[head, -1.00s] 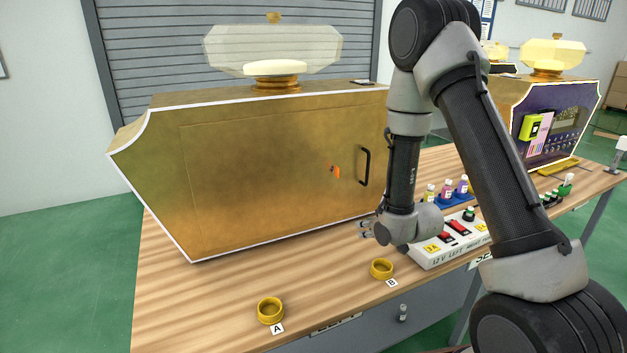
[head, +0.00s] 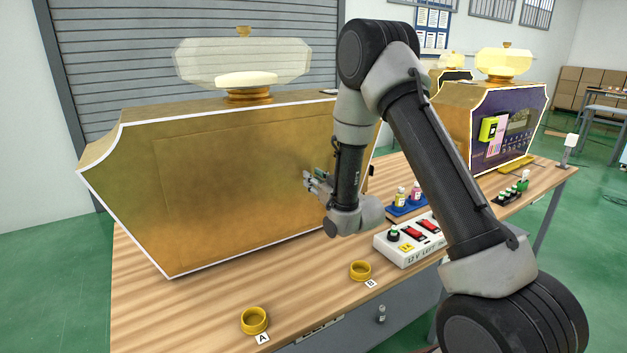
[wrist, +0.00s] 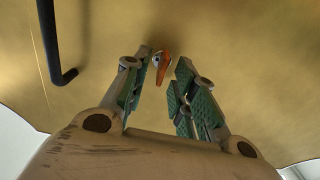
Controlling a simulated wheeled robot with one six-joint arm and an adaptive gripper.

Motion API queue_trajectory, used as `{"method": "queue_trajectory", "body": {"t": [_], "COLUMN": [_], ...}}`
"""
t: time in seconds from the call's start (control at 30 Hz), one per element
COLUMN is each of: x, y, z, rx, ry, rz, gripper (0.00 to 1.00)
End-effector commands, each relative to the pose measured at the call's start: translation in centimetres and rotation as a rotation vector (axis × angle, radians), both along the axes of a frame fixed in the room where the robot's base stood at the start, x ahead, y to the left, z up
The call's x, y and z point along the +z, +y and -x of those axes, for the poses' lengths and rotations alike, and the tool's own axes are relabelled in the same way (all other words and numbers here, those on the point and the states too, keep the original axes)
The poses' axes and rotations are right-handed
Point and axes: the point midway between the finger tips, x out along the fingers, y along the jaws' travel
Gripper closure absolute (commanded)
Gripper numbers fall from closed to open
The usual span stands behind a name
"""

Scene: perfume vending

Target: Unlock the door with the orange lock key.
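The orange lock key (wrist: 165,64) shows in the wrist view on the gold door (wrist: 230,35), beside a round silver lock face. My gripper (wrist: 162,72) is open, with its green-padded fingers on either side of the key. A gap shows between the key and each finger; whether the tips reach its depth I cannot tell. In the head view my gripper (head: 310,182) is at the right part of the door (head: 220,180), and my arm hides the key. The door looks closed.
A black door handle (wrist: 52,50) stands out at the left in the wrist view. In the head view, a white switch box (head: 405,240), a blue bottle holder (head: 407,208) and gold rings A (head: 254,321) and B (head: 360,271) are on the wooden table.

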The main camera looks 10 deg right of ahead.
Motion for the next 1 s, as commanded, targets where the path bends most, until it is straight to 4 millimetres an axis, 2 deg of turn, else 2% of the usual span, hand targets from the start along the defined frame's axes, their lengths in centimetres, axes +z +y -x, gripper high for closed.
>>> {"method": "queue_trajectory", "body": {"t": [0.33, 0.47, 0.5, 1.0], "x": [-0.01, -0.01, -0.02, -0.02], "y": [0.21, 0.21, 0.2, 0.13], "z": [-0.61, -0.59, -0.59, -0.6], "rx": [0.0, 0.0, 0.0, 0.0], "ry": [0.001, 0.001, 0.001, 0.022], "rz": [0.0, 0.0, 0.0, -0.063], "gripper": [0.73, 0.97, 1.0, 1.0]}}
